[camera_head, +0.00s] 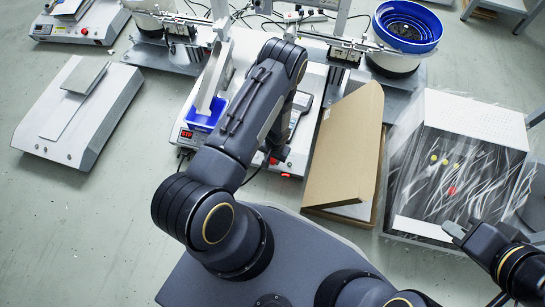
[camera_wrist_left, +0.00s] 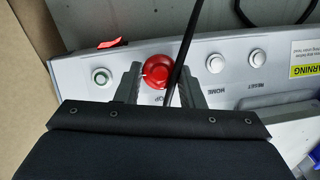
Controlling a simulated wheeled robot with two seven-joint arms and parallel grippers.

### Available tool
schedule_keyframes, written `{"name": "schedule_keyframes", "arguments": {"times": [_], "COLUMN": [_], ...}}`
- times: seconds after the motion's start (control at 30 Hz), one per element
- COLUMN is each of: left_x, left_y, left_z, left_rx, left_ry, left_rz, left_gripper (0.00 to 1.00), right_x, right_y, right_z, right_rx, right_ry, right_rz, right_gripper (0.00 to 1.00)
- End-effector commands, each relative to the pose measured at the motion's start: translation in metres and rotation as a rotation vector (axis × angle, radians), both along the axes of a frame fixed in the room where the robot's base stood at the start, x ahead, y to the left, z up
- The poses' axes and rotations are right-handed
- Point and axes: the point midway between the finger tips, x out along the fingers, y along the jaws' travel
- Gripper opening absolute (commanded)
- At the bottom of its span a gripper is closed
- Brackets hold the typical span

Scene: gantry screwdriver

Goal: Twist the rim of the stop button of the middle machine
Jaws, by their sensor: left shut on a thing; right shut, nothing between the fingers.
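The middle machine (camera_head: 311,75) is a white console under my left arm. The front panel (camera_wrist_left: 288,60) fills much of the left wrist view. Its red round stop button (camera_wrist_left: 158,68) sits between the two ridged fingers of my left gripper (camera_wrist_left: 157,85), which are shut on its rim from both sides. A dark cable crosses in front of the button's right side. In the head view my left arm reaches over the machine, and the left gripper (camera_head: 274,155) is small and partly hidden at its front edge. My right gripper (camera_head: 456,231) is shut and empty at the lower right.
White buttons (camera_wrist_left: 216,63) and a red rocker switch (camera_wrist_left: 107,43) flank the stop button. A brown cardboard box (camera_head: 345,145) stands right of the machine. A clear-fronted white cabinet (camera_head: 480,118) is near my right gripper. Another machine (camera_head: 75,110) stands left.

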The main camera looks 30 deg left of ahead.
Motion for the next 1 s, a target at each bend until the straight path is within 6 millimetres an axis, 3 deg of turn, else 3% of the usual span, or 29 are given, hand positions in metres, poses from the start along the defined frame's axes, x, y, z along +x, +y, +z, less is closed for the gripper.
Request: {"name": "schedule_keyframes", "arguments": {"times": [1.0], "left_x": [-0.001], "left_y": [-0.005], "left_z": [-0.002], "left_rx": [0.212], "left_ry": [0.049], "left_rz": [-0.567], "left_gripper": [0.12], "right_x": [0.000], "right_y": [0.000], "right_z": [-0.024], "right_rx": [0.000], "right_ry": [0.000], "right_rz": [0.000], "right_gripper": [0.00]}}
